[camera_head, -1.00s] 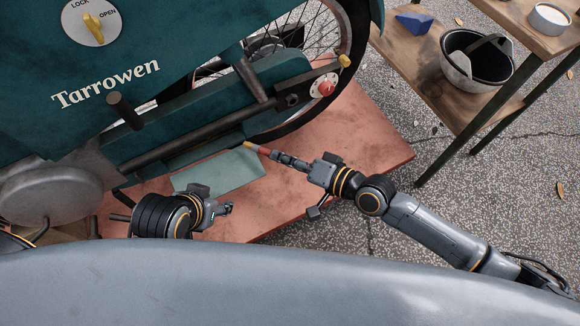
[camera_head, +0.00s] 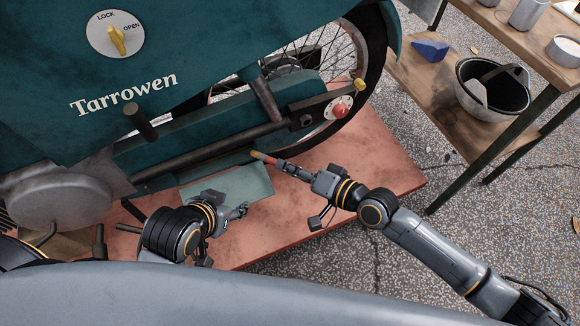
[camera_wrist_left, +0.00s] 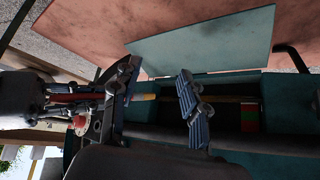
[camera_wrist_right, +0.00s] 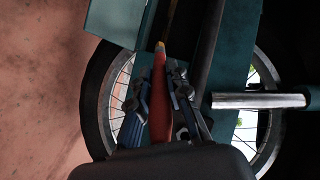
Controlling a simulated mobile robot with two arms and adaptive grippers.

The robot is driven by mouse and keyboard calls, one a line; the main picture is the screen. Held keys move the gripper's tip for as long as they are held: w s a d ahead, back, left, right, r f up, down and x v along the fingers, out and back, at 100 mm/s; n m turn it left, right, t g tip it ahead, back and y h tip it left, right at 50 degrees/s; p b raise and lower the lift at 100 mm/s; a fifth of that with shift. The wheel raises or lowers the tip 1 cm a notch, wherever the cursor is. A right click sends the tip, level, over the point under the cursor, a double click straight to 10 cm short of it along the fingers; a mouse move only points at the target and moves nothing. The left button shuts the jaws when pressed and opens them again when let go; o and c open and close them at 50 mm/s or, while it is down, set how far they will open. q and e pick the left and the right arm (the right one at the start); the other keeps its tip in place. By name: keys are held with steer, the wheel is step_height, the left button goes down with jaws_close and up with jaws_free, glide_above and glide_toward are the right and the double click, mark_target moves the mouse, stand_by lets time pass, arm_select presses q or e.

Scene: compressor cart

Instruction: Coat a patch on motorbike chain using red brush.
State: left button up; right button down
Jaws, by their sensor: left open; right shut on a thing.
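My right gripper (camera_head: 290,168) is shut on the red brush (camera_head: 269,160). The brush's yellowish tip points at the lower edge of the green motorbike (camera_head: 215,140), near the chain's run. In the right wrist view the brush (camera_wrist_right: 160,95) points up toward a thin brownish strip (camera_wrist_right: 171,18), seemingly the chain; contact cannot be told. My left gripper (camera_head: 239,211) is open and empty, in front of the bike. The chain is mostly hidden in the head view.
A pale green sheet (camera_head: 250,186) lies on the reddish platform (camera_head: 385,165) below the bike. A wooden bench (camera_head: 425,80) at right holds a black-lined bucket (camera_head: 490,88) and a blue block (camera_head: 430,49). A yellow LOCK/OPEN knob (camera_head: 117,41) points toward OPEN.

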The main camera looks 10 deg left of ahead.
arm_select(q)
steer(key=shift+w+r, duration=0.1)
steer(key=shift+w, duration=0.1)
arm_select(e)
steer(key=shift+w+a, duration=0.1)
steer(key=shift+w, duration=0.05)
arm_select(q)
steer(key=shift+w+d+r+t, duration=0.2)
steer(key=shift+w+r+t, duration=0.1)
steer(key=shift+w, duration=0.15)
arm_select(e)
steer(key=shift+w+a, duration=0.15)
steer(key=shift+w, duration=0.1)
arm_select(q)
steer(key=shift+w+d+r, duration=0.1)
steer(key=shift+w+d, duration=0.05)
steer(key=shift+w, duration=0.2)
arm_select(e)
steer(key=shift+w+a, duration=0.15)
steer(key=shift+w, duration=0.05)
arm_select(q)
steer(key=shift+w+r+t, duration=0.1)
steer(key=shift+t, duration=0.2)
